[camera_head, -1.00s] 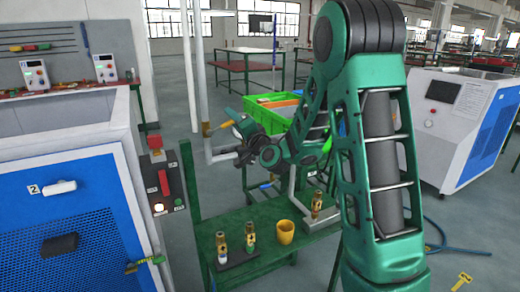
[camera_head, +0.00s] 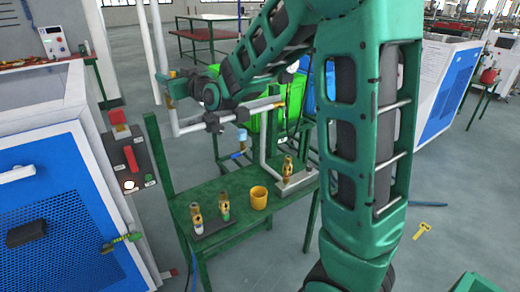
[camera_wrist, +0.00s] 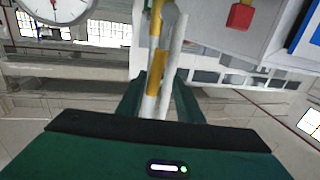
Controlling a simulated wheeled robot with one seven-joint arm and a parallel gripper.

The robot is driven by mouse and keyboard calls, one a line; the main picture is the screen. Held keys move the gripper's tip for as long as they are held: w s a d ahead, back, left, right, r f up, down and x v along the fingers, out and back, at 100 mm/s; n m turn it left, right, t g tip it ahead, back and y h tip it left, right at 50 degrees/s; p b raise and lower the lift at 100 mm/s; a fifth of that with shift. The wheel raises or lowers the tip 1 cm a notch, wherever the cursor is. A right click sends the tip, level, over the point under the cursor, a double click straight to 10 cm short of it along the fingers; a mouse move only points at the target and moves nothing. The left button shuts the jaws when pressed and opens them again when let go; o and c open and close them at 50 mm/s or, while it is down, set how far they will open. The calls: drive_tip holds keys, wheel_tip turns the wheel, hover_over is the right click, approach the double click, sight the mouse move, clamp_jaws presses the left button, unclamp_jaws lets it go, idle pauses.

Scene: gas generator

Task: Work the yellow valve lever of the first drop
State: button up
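A yellow part, apparently the valve lever (camera_wrist: 157,62), runs along a white vertical pipe (camera_wrist: 172,60) in the wrist view. A small yellow piece (camera_head: 168,102) also shows on the pipe in the head view, beside my gripper (camera_head: 172,84). In the wrist view my gripper (camera_wrist: 156,92) has its two dark green fingers apart, with the pipe and the lower end of the yellow part appearing between them. I cannot tell whether either finger touches the lever. The fingertips are too small to read in the head view.
A round gauge (camera_wrist: 52,8) is close at the upper left of the wrist view. A green bench (camera_head: 235,213) below my arm carries a yellow cup (camera_head: 259,197) and brass fittings (camera_head: 196,214). A blue-and-white cabinet (camera_head: 60,165) with a red-switch box (camera_head: 130,158) stands left.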

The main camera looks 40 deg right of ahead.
drive_tip(key=s+d, duration=0.3)
drive_tip(key=s, duration=0.8)
drive_tip(key=s+d+f+m+g+h, duration=0.3)
drive_tip(key=s+d+f+g, duration=0.7)
drive_tip(key=s+f, duration=0.6)
drive_tip(key=shift+s+d+f+m+h, duration=0.3)
drive_tip(key=shift+s+d+f+m, duration=0.1)
drive_tip(key=shift+d, duration=0.6)
drive_tip(key=shift+c, duration=0.4)
